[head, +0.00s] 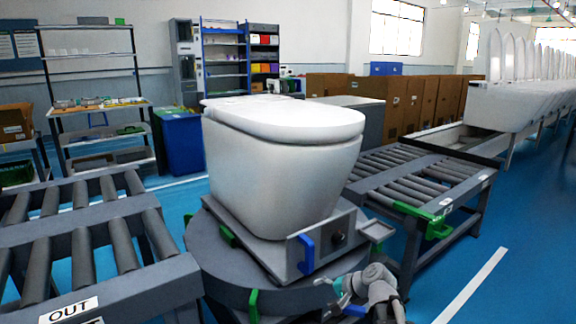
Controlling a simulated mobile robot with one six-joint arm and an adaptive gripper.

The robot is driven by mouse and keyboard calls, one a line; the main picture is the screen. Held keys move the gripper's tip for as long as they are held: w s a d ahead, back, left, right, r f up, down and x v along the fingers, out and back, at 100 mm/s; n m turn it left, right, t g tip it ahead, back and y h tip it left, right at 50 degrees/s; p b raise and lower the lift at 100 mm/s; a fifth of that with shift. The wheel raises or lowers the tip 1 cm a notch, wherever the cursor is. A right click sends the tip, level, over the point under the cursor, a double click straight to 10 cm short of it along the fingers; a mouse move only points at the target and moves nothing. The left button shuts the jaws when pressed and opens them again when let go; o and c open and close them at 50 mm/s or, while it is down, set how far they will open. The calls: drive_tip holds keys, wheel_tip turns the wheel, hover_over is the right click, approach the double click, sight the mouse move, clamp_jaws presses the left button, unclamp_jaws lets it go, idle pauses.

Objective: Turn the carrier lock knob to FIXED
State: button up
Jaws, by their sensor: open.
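A white toilet (285,165) with its lid closed sits on a grey carrier (273,256). The carrier's front panel bears a small dark round knob (338,238), with a blue upright handle (307,254) to its left. The knob's markings and its setting are too small to read. My gripper (331,292) is low in the head view, below the knob and apart from it. It is open, and I see nothing held in it.
The carrier rests on a round grey turntable (207,252) with green brackets. A roller conveyor marked OUT (75,308) is at left, and another roller conveyor (420,178) is at right. A small tray (377,231) juts out right of the knob. Blue floor is open at front right.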

drive_tip(key=s+d+f+n+g+h+p, duration=0.1)
drive_tip(key=s+d+n+g+h+p, duration=0.25)
drive_tip(key=s, duration=0.35)
drive_tip(key=s+d+f+n+g+h+p, duration=0.1)
drive_tip(key=s+d+n+g+h+p, duration=0.15)
drive_tip(key=s+h, duration=0.35)
wheel_tip(320, 180, up, 38)
drive_tip(key=p, duration=3.6)
drive_tip(key=shift+s+f+y, duration=0.2)
drive_tip(key=shift+s+y, duration=0.15)
drive_tip(key=shift+s, duration=0.05)
drive_tip(key=c, duration=0.4)
drive_tip(key=shift+a, duration=0.1)
drive_tip(key=shift+c, duration=0.2)
